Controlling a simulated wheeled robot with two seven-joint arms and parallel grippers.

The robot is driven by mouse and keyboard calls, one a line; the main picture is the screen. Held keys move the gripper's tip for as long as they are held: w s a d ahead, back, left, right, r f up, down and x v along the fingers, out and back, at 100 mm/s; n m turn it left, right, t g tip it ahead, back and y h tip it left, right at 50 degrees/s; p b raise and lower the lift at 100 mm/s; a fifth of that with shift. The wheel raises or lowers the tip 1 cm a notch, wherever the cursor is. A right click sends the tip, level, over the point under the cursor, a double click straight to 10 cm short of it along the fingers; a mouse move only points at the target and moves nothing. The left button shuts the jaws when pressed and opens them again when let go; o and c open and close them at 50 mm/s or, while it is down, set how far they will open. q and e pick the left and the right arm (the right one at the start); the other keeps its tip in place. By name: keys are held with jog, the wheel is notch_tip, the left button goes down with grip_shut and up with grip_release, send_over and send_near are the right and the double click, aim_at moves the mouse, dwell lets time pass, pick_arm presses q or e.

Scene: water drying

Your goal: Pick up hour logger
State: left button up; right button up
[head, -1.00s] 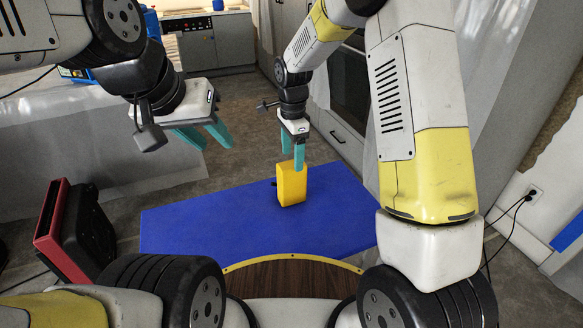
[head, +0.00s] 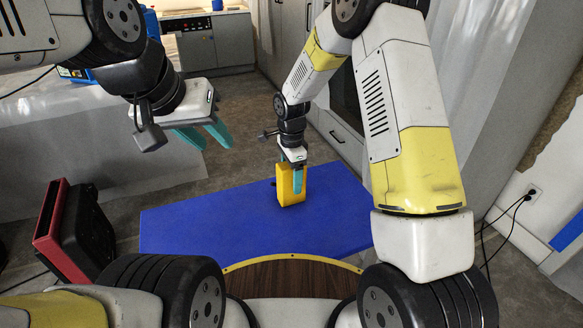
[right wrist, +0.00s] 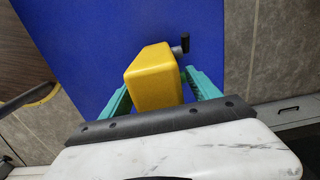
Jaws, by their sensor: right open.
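The hour logger appears to be the yellow box (head: 291,193) standing upright on the blue mat (head: 210,225); a small dark knob sticks out of its side. My right gripper (head: 297,184) is lowered over it from above. In the right wrist view the yellow box (right wrist: 154,80) lies between the two teal fingers of my right gripper (right wrist: 160,97), one on each side. The fingers are open; whether they touch the box cannot be told. My left gripper (head: 205,137) hangs open and empty, up and to the left of the box.
A red and black device (head: 75,232) stands on the floor left of the mat. A plastic-covered counter (head: 80,150) is at the left, and cabinets (head: 330,130) line the right. Much of the blue mat is clear.

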jog(key=shift+f, duration=0.2)
dwell(0.4)
grip_shut()
